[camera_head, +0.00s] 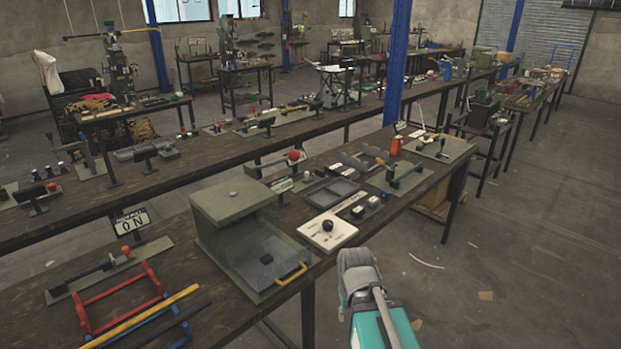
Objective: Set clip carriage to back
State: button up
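No label that I can read names the clip carriage, so I cannot tell which part it is. My grey and teal arm rises at the bottom centre, in front of the bench edge. My gripper's fingers do not show.
A white panel with a black knob (327,231) and a grey tray (334,193) lie right of the press. Red, yellow and blue bars (140,318) lie at the near left. A blue post (397,62) stands behind the bench. Floor (500,260) is open at right.

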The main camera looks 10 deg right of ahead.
aim_at(308, 180)
jog(key=k, duration=0.65)
jog(key=z, duration=0.2)
jog(key=i, duration=0.4)
jog(key=z, duration=0.65)
jog(key=i, duration=1.65)
jog(key=u, duration=0.45)
jog(key=i, duration=0.8)
jog(key=u, duration=0.5)
